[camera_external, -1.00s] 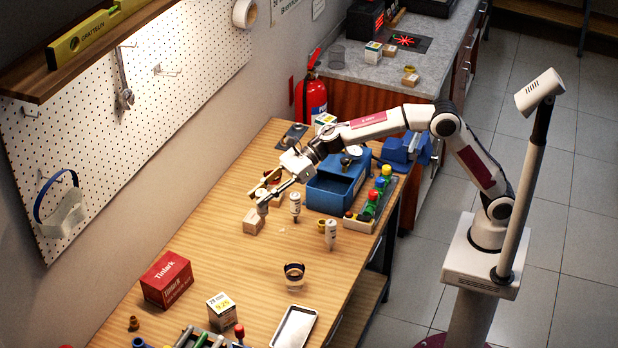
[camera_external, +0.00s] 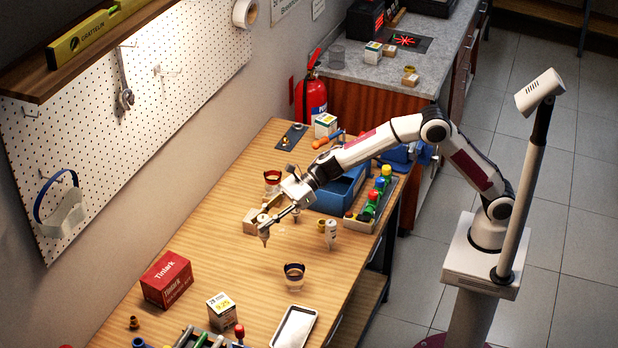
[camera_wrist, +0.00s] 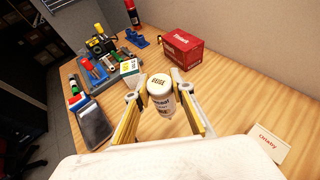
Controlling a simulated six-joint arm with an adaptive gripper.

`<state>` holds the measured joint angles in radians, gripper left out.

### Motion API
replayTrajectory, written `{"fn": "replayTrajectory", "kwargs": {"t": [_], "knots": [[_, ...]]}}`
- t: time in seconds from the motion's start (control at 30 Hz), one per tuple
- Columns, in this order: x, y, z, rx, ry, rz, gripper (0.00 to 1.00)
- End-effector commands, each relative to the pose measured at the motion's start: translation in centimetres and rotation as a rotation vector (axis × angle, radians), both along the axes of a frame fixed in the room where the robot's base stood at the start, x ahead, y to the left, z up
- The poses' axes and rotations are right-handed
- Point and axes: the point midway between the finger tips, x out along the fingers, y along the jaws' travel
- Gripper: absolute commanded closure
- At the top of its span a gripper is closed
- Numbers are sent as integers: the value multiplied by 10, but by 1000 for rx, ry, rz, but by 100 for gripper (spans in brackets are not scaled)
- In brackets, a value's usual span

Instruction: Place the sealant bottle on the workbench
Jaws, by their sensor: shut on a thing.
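My gripper (camera_external: 270,219) is over the workbench (camera_external: 215,260), on the wall side of its middle. It is shut on the sealant bottle (camera_external: 264,232), a small white bottle with a narrow lower end. In the wrist view the bottle (camera_wrist: 161,97) sits between the two fingers (camera_wrist: 162,112), with a cream end marked "BEIGE" facing the camera. Its lower end is close to the bench top; I cannot tell whether it touches. Another white bottle (camera_external: 331,235) stands on the bench to the right.
A dark-banded cup (camera_external: 294,275), a red box (camera_external: 167,279), a small white box (camera_external: 222,309) and a tray (camera_external: 294,327) stand nearer the front. A blue bin (camera_external: 338,190) is behind. Bench between gripper and red box is clear.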

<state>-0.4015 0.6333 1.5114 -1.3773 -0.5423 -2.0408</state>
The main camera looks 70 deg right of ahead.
Motion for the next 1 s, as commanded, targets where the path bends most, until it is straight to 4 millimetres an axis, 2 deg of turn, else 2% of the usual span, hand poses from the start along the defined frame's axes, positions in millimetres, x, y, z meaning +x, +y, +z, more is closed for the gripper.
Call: {"fn": "replayTrajectory", "kwargs": {"t": [0.27, 0.37, 0.7, 0.83, 1.0], "knots": [[0, 0, -3, 0, 0, 0, 100], [0, 0, -10, 0, 2, 0, 100], [0, 0, -51, 0, 4, 0, 100], [0, 0, -60, 1, 1, 1, 100], [0, 0, -62, 0, 0, 0, 100]]}}
